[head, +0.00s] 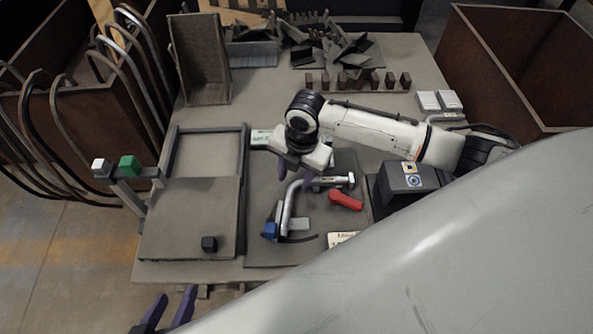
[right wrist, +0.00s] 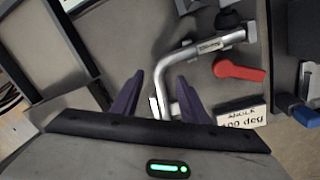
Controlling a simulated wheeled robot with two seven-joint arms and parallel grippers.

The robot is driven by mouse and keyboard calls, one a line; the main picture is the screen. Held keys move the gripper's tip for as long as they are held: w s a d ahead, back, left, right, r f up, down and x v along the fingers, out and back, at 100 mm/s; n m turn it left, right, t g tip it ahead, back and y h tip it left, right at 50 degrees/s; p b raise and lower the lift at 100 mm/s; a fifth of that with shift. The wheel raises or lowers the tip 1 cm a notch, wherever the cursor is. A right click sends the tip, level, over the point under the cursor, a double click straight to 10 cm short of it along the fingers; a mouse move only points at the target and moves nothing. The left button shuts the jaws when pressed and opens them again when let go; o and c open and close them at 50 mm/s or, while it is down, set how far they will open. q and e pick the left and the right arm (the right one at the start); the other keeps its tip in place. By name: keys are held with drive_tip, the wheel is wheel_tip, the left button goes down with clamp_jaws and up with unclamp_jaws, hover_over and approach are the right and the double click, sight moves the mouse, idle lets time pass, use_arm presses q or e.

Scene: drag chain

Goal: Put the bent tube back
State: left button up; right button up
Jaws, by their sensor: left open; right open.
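A silver bent tube (head: 288,207) lies in a bending fixture on the dark plate, with a blue part (head: 270,231) at its near end. In the right wrist view the bent tube (right wrist: 172,62) runs from the upper right, bends, and comes down between my right fingers. My right gripper (head: 308,182) is over the fixture; it also shows in the right wrist view (right wrist: 161,78), open, a finger on each side of the tube's lower leg. Whether they touch it is unclear. My left gripper (head: 170,308) is open and empty below the table's front edge.
A red lever (head: 346,201) and an angle label (head: 342,240) are beside the fixture. Several curved tubes hang over a brown crate (head: 70,130) at left. Another brown crate (head: 520,70) stands at right. A black cube (head: 209,243) sits on the grey panel (head: 180,215).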

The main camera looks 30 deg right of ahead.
sight(293, 187)
drive_tip(key=shift+w+a+f+b, duration=0.15)
drive_tip(key=shift+f+b, duration=0.3)
drive_tip(key=shift+f, duration=1.2)
clamp_jaws()
drive_tip(key=shift+r, duration=0.1)
drive_tip(key=shift+r+p, duration=2.45)
drive_tip(key=shift+p, duration=0.5)
